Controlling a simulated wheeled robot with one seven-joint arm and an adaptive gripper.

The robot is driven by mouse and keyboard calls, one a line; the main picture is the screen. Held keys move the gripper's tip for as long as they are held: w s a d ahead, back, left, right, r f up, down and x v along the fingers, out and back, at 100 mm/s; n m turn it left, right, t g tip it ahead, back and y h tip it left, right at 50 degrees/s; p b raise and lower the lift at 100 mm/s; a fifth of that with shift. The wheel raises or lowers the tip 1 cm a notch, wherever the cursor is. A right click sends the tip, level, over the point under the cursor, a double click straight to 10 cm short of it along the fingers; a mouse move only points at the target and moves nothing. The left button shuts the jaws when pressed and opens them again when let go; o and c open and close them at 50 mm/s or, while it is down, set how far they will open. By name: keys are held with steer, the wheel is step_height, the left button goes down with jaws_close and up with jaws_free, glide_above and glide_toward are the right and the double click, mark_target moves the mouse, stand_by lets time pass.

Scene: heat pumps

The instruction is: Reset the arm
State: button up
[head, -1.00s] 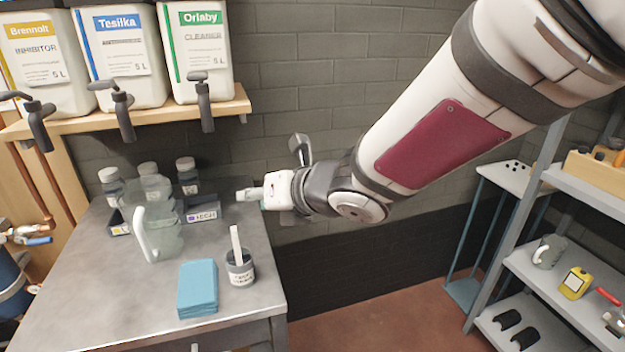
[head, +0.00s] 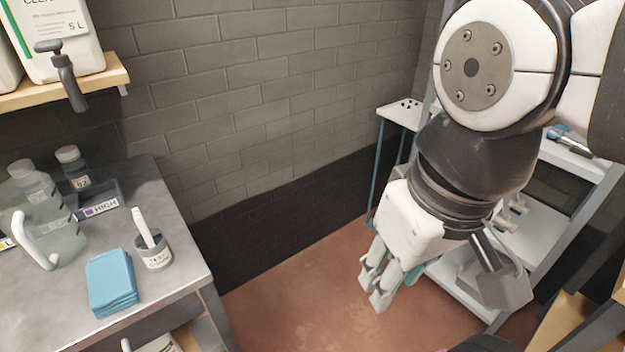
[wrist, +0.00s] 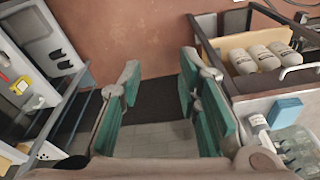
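My gripper (head: 376,290) hangs down in front of the grey shelf rack in the head view, over the reddish floor. In the wrist view its two teal-padded fingers (wrist: 160,88) stand apart with only floor and wall showing between them. It is open and empty, and touches nothing that I can see. My arm is folded down at the right of the head view.
A grey worktop (head: 60,318) holds blue cloths (head: 112,283), a labelled cup (head: 153,252), a clear jug (head: 45,225) and bottles. The shelf rack (head: 468,290) stands behind my arm. A wooden crate (wrist: 212,55) holds white bottles. Floor (head: 300,300) between is clear.

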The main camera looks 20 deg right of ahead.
step_height(320, 180, up, 12)
steer(key=t+p, duration=0.2)
steer(key=p, duration=0.9)
steer(key=shift+d+r, duration=0.2)
steer(key=shift+r, duration=0.05)
